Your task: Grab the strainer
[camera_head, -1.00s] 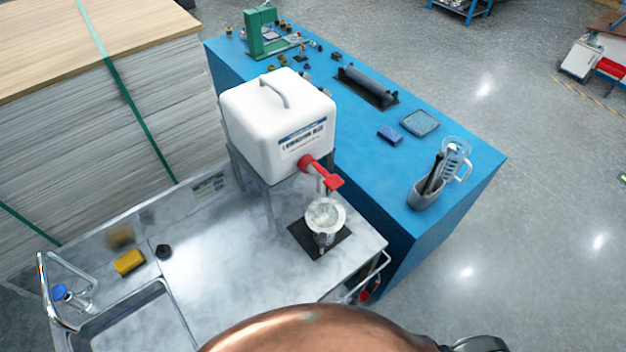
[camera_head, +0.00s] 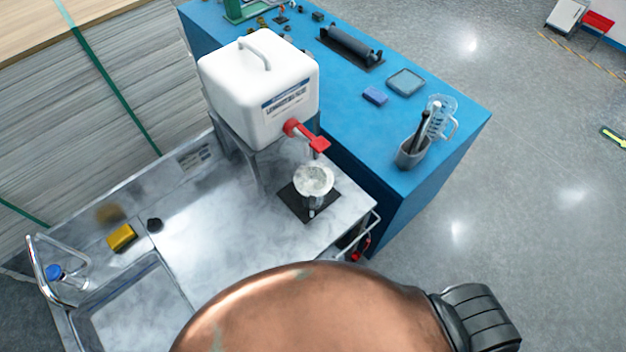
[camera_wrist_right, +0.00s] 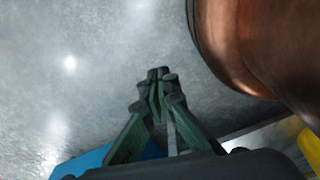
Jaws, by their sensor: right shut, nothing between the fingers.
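A round, pale, mesh-like bowl (camera_head: 314,179), which looks like the strainer, sits on a small clear vessel below the red tap (camera_head: 318,145). The vessel stands on a black square mat (camera_head: 294,206) on the marbled counter. I cannot make out the strainer's details at this size. My right gripper (camera_wrist_right: 158,74) shows in the right wrist view, with its green-black fingers shut and empty, over grey floor and apart from the strainer. It does not show in the head view. My left gripper is in neither view.
A white canister (camera_head: 262,85) on a stand is behind the strainer. The blue table (camera_head: 450,125) carries a grey cup of tools (camera_head: 412,153), a clear jug (camera_head: 440,115) and a roller (camera_head: 350,45). A sink (camera_head: 135,310) and yellow sponge (camera_head: 121,238) are left.

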